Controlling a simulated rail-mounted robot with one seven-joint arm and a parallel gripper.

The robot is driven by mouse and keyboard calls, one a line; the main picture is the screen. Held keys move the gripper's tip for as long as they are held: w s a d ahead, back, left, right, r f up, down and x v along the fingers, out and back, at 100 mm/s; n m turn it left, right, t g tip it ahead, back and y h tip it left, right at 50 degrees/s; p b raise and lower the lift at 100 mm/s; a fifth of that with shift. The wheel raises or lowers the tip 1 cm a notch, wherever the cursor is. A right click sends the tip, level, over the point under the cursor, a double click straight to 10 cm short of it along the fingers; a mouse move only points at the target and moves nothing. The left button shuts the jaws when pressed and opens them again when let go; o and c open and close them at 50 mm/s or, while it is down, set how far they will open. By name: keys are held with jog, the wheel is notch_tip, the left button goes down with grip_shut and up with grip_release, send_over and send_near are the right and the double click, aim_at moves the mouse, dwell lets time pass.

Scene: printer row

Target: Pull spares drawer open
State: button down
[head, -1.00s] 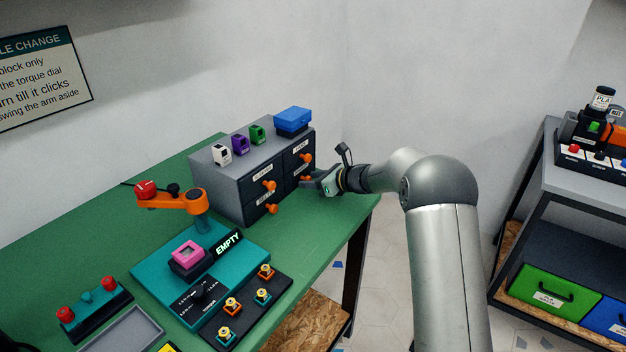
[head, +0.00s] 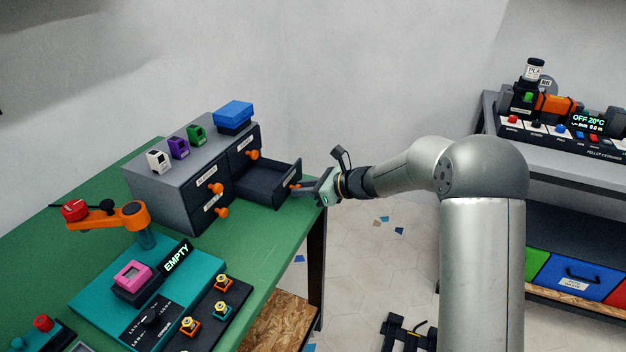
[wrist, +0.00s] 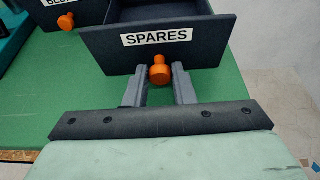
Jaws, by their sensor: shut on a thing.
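The spares drawer (head: 264,182) is the lower right drawer of a grey cabinet (head: 160,196) on the green bench. It stands pulled well out, and its dark interior shows empty where I can see in. In the wrist view its dark front (wrist: 200,50) carries a white SPARES label and an orange knob (wrist: 159,72). My gripper (head: 300,188) is shut on that knob. In the wrist view its two grey fingers (wrist: 162,80) stand on either side of the knob's stem. The far bottom of the drawer is partly hidden.
Other drawers with orange knobs (head: 222,212) are shut. White, purple and green blocks (head: 178,148) and a blue box (head: 233,115) sit on the cabinet. A teal fixture (head: 200,268) with an orange arm stands in front.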

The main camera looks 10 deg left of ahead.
jog(key=shift+d, duration=0.4)
jog(key=c, duration=1.3)
grip_release()
jog(key=shift+a, duration=0.1)
jog(key=shift+o, duration=0.2)
jog(key=v, duration=1.7)
jog(key=shift+d, duration=0.25)
jog(key=shift+r, duration=0.1)
